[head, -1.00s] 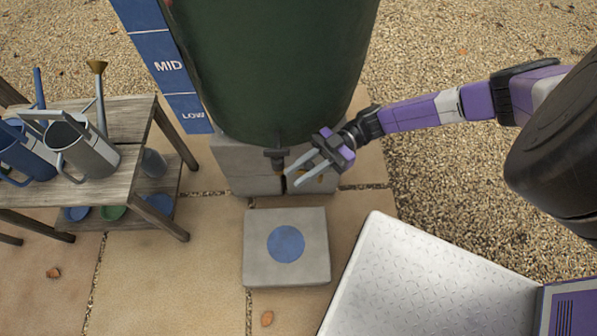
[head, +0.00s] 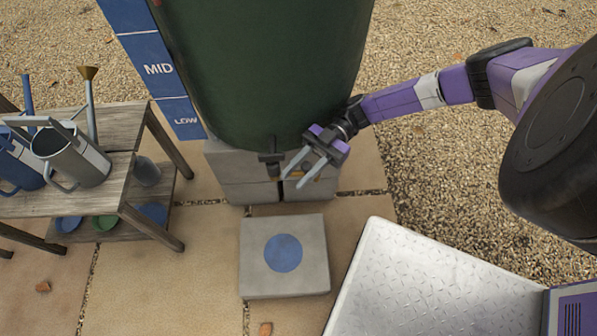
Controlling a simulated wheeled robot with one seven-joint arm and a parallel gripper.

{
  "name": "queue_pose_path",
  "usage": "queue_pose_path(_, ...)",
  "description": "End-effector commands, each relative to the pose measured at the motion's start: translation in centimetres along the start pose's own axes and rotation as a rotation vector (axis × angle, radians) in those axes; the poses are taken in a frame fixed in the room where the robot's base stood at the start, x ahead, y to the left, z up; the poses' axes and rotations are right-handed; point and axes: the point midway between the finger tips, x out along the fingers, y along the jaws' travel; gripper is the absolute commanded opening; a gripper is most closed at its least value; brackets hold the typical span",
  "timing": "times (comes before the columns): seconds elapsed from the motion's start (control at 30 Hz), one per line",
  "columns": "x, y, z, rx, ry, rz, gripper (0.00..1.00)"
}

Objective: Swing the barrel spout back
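The dark green barrel (head: 265,70) stands on grey blocks. Its dark spout (head: 270,160) sticks out at the barrel's lower front and points down, above the blocks. My gripper (head: 292,182) is just right of the spout, with its fingers pointing down and left. The two grey fingers are apart, with a gap between them. The left fingertip is close to the spout in the picture; I cannot tell whether they touch. A small orange-brown patch shows by the fingers and is too small to identify.
A grey slab (head: 312,285) with a blue disc (head: 283,253) lies below the spout. A wooden bench (head: 120,185) with watering cans (head: 75,160) stands at left. A blue level board (head: 155,68) marked MID and LOW is beside the barrel. Paving between is clear.

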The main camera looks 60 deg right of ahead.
Motion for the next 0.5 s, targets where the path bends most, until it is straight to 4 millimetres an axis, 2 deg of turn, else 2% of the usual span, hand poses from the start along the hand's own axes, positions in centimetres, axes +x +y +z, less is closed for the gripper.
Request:
queue_pose_path(0.37, -0.1, 0.0, -0.1, 0.0, 0.002, -0.001, 0.43)
queue_pose_path(0.5, -1.2, 0.0, 0.0, 0.0, 0.0, 0.001, 0.43)
